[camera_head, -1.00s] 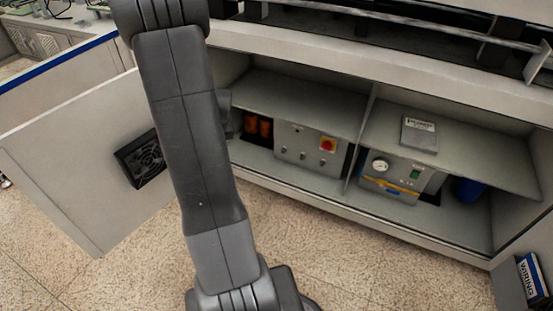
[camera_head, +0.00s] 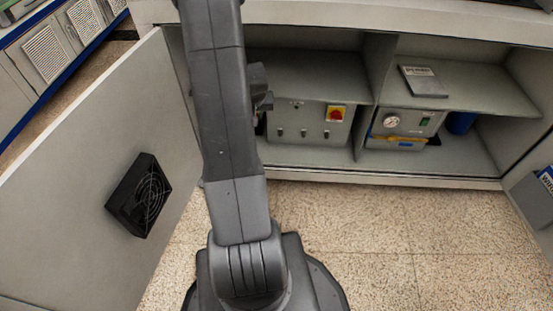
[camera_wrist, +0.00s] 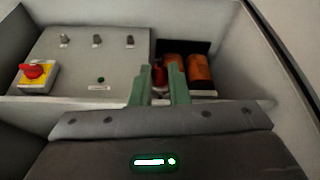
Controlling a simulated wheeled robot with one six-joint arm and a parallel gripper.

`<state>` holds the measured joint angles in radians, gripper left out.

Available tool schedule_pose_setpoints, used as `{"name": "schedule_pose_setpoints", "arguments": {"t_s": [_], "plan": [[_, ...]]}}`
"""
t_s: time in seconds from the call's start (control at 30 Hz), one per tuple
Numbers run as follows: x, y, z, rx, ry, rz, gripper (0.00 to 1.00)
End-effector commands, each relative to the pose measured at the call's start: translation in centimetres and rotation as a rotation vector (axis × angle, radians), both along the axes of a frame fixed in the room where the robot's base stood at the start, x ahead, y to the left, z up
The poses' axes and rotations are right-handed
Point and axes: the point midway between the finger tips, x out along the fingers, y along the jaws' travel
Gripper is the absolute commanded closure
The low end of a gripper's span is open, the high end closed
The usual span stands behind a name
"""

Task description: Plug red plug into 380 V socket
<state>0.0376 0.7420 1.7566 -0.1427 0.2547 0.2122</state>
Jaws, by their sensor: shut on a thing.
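In the wrist view, the two green fingers of my gripper (camera_wrist: 159,93) are shut on a red plug (camera_wrist: 158,77), mostly hidden between them. They point into the cabinet, close beside a grey control box (camera_wrist: 60,55). The box carries several small knobs, a red and yellow rotary switch (camera_wrist: 36,73) and a small dark round fitting (camera_wrist: 100,79) above an unreadable label. Orange cylinders (camera_wrist: 200,72) stand just right of the fingers. I cannot make out which part is the 380 V socket. In the head view my arm hides the gripper; the control box (camera_head: 310,125) shows beside it.
An open cabinet door (camera_head: 75,190) with a black fan (camera_head: 141,195) is on the left. A shelf divider (camera_head: 372,90) separates the box from a gauge unit (camera_head: 400,123), a blue container (camera_head: 461,122) and a booklet (camera_head: 423,81).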

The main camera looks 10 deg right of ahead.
Motion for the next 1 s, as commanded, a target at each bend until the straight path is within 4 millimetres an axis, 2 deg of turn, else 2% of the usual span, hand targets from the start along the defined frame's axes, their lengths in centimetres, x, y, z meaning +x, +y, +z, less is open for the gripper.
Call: {"name": "schedule_pose_setpoints", "arguments": {"t_s": [0.03, 0.37, 0.57, 0.67, 0.7, 0.8, 0.9, 1.0], "plan": [[0.1, -0.8, -1.9, -0.016, 0.005, -0.014, 1.00], [1.3, -3.9, -7.2, -0.095, 0.018, -0.084, 1.00], [2.1, -5.5, -11.3, -0.148, 0.031, -0.117, 1.00], [2.7, -6.5, -14.8, -0.189, 0.040, -0.137, 1.00], [3.0, -6.9, -16.8, -0.210, 0.048, -0.144, 1.00], [3.6, -7.5, -20.9, -0.261, 0.058, -0.154, 1.00], [3.9, -7.8, -24.1, -0.303, 0.065, -0.160, 1.00], [4.1, -7.8, -26.2, -0.332, 0.070, -0.159, 1.00]]}}
